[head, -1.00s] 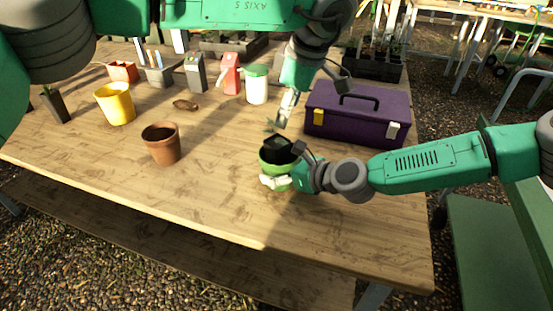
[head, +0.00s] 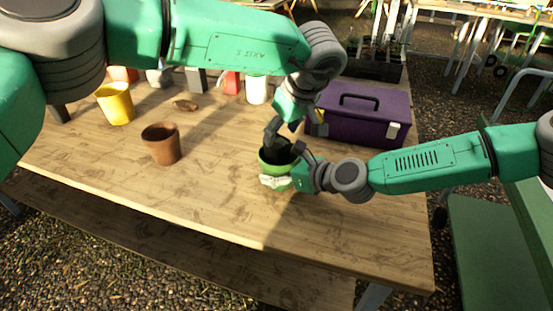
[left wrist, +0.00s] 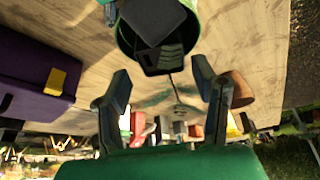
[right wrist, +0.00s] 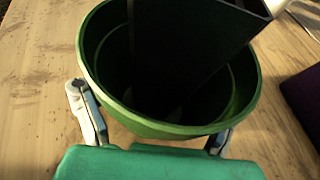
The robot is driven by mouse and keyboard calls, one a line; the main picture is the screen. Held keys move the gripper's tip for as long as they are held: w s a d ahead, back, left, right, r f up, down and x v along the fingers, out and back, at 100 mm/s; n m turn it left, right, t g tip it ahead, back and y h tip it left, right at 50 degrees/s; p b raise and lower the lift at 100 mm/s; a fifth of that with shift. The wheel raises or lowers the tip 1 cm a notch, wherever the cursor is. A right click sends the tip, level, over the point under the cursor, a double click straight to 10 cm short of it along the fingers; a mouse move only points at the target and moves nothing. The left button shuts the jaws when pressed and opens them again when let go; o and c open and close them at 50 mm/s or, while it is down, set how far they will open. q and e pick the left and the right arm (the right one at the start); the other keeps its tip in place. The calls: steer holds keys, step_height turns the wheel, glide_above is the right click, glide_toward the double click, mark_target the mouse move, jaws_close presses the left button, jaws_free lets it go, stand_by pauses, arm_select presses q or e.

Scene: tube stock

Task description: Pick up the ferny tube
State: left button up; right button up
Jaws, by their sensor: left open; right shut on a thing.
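A black square tube (left wrist: 153,22) stands in a green pot (head: 276,160), and a thin stem with blurred ferny leaves (left wrist: 155,98) reaches out of it in the left wrist view. The tube (right wrist: 190,50) leans inside the pot in the right wrist view, its lower end hidden. My left gripper (left wrist: 160,76) is open, its fingers on either side of the stem, just beyond the tube's rim and apart from it. In the head view the left gripper (head: 294,128) is right behind and above the pot. My right gripper (right wrist: 155,125) is shut on the green pot (right wrist: 150,128).
A purple toolbox (head: 350,125) stands close to the right of my left gripper. A terracotta pot (head: 161,145), a yellow pot (head: 116,104) and a white container (head: 257,90) stand on the wooden table (head: 190,200). The table's front is clear.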

mark_target(277, 142)
arm_select(q)
steer(key=x, duration=0.4)
steer(key=shift+s+f, duration=0.15)
steer(key=shift+f, duration=0.2)
steer(key=c, duration=1.1)
steer(key=shift+o, duration=0.2)
steer(key=shift+r, duration=0.15)
step_height(277, 142, up, 18)
arm_select(e)
steer(key=o, duration=1.2)
